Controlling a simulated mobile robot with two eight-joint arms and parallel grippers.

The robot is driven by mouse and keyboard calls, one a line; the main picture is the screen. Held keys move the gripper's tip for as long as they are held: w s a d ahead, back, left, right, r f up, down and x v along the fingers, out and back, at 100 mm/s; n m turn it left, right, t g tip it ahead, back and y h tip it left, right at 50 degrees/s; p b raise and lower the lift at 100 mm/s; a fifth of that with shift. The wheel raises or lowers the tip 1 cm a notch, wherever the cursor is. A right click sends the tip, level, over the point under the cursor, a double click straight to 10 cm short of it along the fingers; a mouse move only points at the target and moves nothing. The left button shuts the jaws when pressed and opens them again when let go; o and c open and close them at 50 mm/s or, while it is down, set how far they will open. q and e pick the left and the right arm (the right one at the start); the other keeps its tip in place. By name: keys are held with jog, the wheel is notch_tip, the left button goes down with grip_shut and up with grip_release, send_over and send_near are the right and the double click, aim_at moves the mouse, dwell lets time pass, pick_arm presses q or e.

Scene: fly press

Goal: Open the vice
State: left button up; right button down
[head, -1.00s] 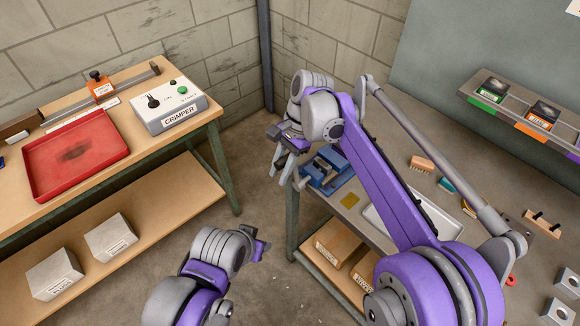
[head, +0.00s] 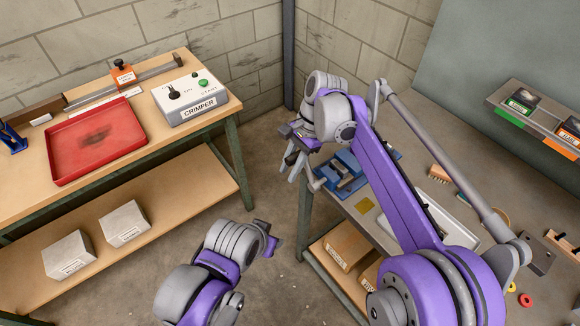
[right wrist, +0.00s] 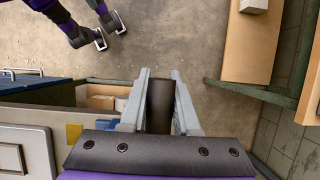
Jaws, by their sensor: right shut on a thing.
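The blue vice (head: 348,176) sits at the near left corner of the right-hand bench in the head view. My right gripper (head: 291,168) is at the vice's left end, just off the bench edge. In the right wrist view its fingers are shut on a dark round bar (right wrist: 160,104), apparently the vice's handle. My left gripper (head: 270,238) is low in the middle of the head view, away from the vice. The right wrist view shows it empty, with fingers apart (right wrist: 112,38).
The right-hand bench also holds a yellow piece (head: 364,205), a pale tray (head: 432,201) and a brush (head: 437,174). Boxes (head: 343,249) stand below. The left bench carries a red tray (head: 62,168) and a crimper (head: 190,98). Floor between the benches is clear.

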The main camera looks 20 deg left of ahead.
jog(key=shift+d+f, duration=0.1)
jog(key=shift+f, duration=0.1)
dwell(0.4)
jog(key=c, duration=0.7)
grip_release()
jog(key=shift+d+r, duration=0.1)
jog(key=shift+o, duration=0.2)
jog(key=p+v, duration=0.1)
jog(key=v, duration=1)
jog(key=shift+s, duration=0.1)
jog(key=shift+c, duration=0.2)
